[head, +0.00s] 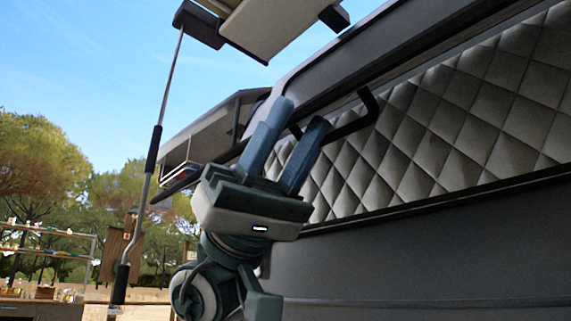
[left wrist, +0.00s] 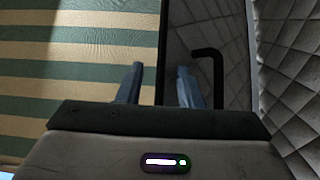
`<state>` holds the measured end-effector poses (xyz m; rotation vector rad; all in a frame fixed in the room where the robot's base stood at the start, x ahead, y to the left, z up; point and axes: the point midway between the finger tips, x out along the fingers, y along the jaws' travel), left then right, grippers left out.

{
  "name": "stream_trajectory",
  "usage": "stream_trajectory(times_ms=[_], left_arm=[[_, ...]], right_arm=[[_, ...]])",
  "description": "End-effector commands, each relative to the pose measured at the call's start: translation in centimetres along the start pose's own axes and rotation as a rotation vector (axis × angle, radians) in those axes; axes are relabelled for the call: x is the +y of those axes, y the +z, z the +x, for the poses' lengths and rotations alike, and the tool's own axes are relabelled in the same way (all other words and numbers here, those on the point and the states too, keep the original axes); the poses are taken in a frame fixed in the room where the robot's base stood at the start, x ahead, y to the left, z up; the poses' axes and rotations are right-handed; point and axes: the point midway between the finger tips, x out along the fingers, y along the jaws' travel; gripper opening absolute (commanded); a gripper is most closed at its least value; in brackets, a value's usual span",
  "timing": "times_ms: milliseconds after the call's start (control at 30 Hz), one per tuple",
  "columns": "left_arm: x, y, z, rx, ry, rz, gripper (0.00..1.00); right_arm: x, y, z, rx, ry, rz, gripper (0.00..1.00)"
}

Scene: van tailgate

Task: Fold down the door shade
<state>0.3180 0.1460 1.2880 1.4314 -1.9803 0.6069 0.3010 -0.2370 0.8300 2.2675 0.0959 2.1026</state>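My left gripper (head: 300,111) points up beside the van's side, its two blue fingers apart with nothing visibly held between them. In the left wrist view its fingertips (left wrist: 160,70) overlap the border between a green-and-cream striped surface (left wrist: 90,50) and a dark panel. The striped surface may be the shade; I cannot tell for sure. A bent black handle (head: 368,106) is just right of the fingers, and it also shows in the left wrist view (left wrist: 218,68). I cannot tell whether it touches them. My right gripper is in neither view.
A grey quilted panel (head: 430,130) fills the right side, above a dark lower wall (head: 430,250). A pale panel with dark ends (head: 275,25) hangs overhead. A thin rod (head: 153,150) hangs at left. Shelves (head: 50,245) and trees stand far back.

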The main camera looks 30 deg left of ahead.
Motion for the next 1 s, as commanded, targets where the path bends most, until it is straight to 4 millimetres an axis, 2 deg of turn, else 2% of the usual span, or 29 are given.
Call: stream_trajectory(times_ms=[333,867,1000], left_arm=[[-0.8,-0.1,-2.2,0.001,0.000,-0.001,0.32],[-0.8,-0.2,-2.3,0.001,0.000,0.000,0.32],[-1.1,0.1,-2.7,0.000,0.000,-0.034,0.05]], right_arm=[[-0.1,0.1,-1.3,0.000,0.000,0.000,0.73],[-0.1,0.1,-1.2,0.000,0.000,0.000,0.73],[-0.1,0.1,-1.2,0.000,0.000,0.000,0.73]])
